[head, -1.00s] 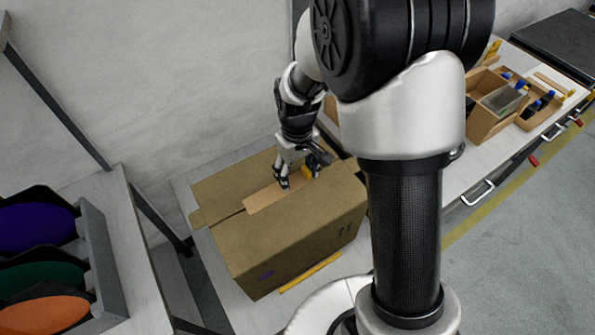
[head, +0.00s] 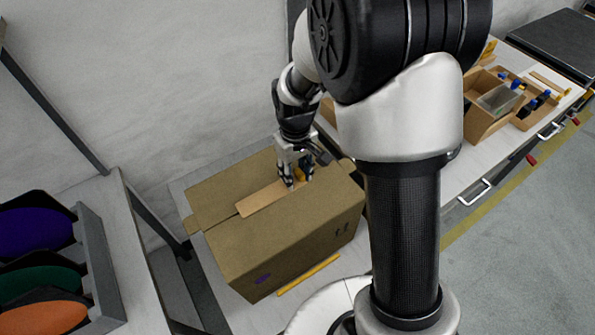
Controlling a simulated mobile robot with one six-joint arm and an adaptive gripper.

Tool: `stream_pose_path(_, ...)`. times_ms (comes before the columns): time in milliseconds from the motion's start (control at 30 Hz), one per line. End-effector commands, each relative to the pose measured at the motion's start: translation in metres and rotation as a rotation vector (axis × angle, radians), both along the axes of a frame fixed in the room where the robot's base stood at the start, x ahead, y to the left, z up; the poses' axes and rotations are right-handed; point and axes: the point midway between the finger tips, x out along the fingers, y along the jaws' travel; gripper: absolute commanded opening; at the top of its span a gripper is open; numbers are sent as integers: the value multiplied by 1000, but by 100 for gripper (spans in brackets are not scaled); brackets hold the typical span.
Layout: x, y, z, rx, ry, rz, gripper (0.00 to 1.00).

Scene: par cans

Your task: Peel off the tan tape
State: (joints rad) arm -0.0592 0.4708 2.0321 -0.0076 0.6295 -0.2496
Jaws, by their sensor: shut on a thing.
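A closed brown cardboard box (head: 285,235) stands on a pale work surface below my arm. The tan tape (head: 258,199) runs as a lighter strip along the middle seam of its top, with its left end in plain view. My gripper (head: 292,182) points down at the right part of the strip and is shut, apparently on the tape. The fingers hide the pinched spot, and I cannot tell how much of the tape is lifted.
At the left, a rack holds purple (head: 35,229), green (head: 42,280) and orange (head: 46,315) discs. A bench at the upper right carries open cardboard boxes (head: 492,120) with blue-capped items. A yellow strip (head: 308,274) lies before the box. The wall is close behind.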

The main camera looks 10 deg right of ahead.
Motion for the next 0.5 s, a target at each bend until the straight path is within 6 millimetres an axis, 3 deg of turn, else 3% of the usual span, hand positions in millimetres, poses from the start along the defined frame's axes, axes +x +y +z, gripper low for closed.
stream_pose_path(33,-9,5,-7,7,25,-1,12)
stream_pose_path(267,-9,5,-7,6,26,-1,14)
stream_pose_path(300,-9,5,-7,6,26,-1,37)
stream_pose_path(500,-7,4,-6,5,21,-1,50)
